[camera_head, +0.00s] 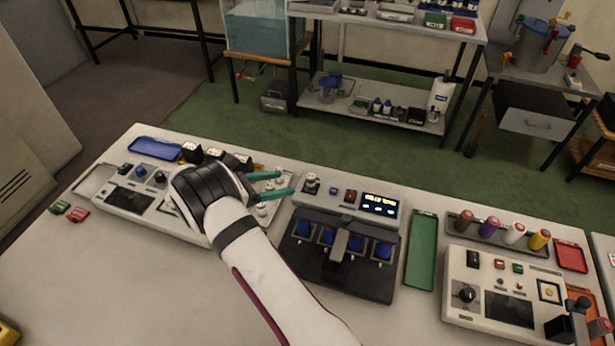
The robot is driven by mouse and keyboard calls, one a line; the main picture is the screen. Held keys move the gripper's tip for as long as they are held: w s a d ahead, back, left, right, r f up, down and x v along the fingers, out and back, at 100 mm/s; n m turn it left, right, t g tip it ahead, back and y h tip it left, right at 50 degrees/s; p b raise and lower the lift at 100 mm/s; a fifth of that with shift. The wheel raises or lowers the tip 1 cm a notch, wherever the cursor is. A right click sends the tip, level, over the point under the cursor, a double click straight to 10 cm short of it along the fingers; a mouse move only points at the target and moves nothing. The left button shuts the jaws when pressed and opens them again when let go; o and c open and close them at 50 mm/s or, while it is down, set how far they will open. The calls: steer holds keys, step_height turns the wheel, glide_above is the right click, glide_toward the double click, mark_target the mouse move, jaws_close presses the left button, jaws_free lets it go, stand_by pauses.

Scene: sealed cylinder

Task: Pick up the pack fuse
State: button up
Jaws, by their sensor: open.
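My gripper (287,182) is at the left-centre of the bench, with its two teal fingers apart and pointing right. Nothing shows between the fingertips. The fingers are above or beside a panel with several small white-topped parts (263,210), partly hidden by my gripper and arm. I cannot tell which part is the pack fuse; it may be small or hidden behind my gripper. A small pale part with a dark base (312,181) stands just right of the fingertips, on the middle device (345,265).
A left console (130,196) and blue tray (156,148) lie behind and left of my arm. To the right are a green tray (422,250), a rack with coloured cylinders (500,246), a red tray (571,256) and another console (500,290). The front left bench is largely clear.

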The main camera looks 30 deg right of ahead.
mark_target(307, 181)
steer(key=x, duration=0.5)
steer(key=shift+d+f, duration=0.1)
steer(key=shift+d, duration=0.05)
steer(key=x, duration=0.5)
steer(key=shift+s+d+f, duration=0.1)
steer(key=shift+f, duration=0.3)
jaws_close()
